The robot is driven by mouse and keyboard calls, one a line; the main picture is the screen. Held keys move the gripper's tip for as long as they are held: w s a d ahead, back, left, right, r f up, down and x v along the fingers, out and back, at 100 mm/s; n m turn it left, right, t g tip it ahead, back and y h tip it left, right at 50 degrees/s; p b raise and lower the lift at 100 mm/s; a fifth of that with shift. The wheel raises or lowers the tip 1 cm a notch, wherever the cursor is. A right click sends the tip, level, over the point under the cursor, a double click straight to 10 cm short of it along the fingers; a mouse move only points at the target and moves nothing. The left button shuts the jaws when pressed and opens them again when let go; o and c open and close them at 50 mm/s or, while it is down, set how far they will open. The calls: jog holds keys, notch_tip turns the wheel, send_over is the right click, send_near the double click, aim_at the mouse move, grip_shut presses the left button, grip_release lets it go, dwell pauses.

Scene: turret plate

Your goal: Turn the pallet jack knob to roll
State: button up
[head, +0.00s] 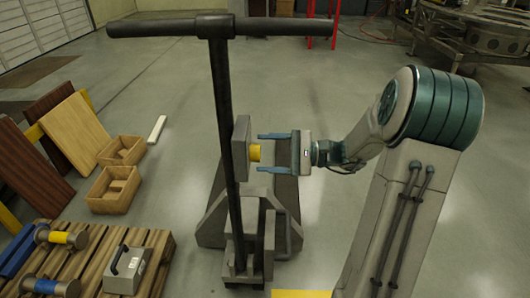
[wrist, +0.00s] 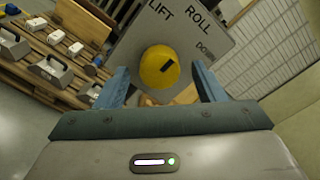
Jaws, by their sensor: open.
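The yellow round knob (wrist: 158,67) sits on a grey plate (wrist: 222,45) that shows the words LIFT, ROLL and a third label partly cut off. A short dark mark on the knob points to the upper right of the wrist view; I cannot tell exactly which label it lines up with. In the head view the knob (head: 254,152) sticks out from the plate (head: 241,145) on the pallet jack's dark post (head: 222,110). My gripper (head: 260,153) is open, also seen in the wrist view (wrist: 160,72), with one finger on each side of the knob. No contact is visible.
The pallet jack's crossbar handle (head: 170,27) stands above, with its grey base (head: 215,220) below. A wooden pallet (head: 95,250) with tools and a grey weight (head: 128,268) lies at left. Two small wooden boxes (head: 113,190) stand behind it.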

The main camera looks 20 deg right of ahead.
jog(key=p+v, duration=0.1)
jog(key=v, duration=1.2)
jog(key=shift+p, duration=0.3)
jog(key=shift+r, duration=0.1)
jog(key=s+a+r+n+g+h+p, duration=0.3)
jog(key=s+a+h+p, duration=0.1)
jog(key=a, duration=0.3)
jog(key=s+a+r+n+g+h+p, duration=0.2)
jog(key=s+a+r+g+h+p, duration=0.2)
jog(key=a, duration=0.2)
jog(key=s+r+n+t+h+p, duration=0.4)
jog(key=s+r+n+h+p, duration=0.3)
jog(key=s+r+h+p, duration=0.1)
jog(key=shift+a+r+h+p, duration=0.55)
jog(key=shift+r+p, duration=0.25)
jog(key=shift+p, duration=0.2)
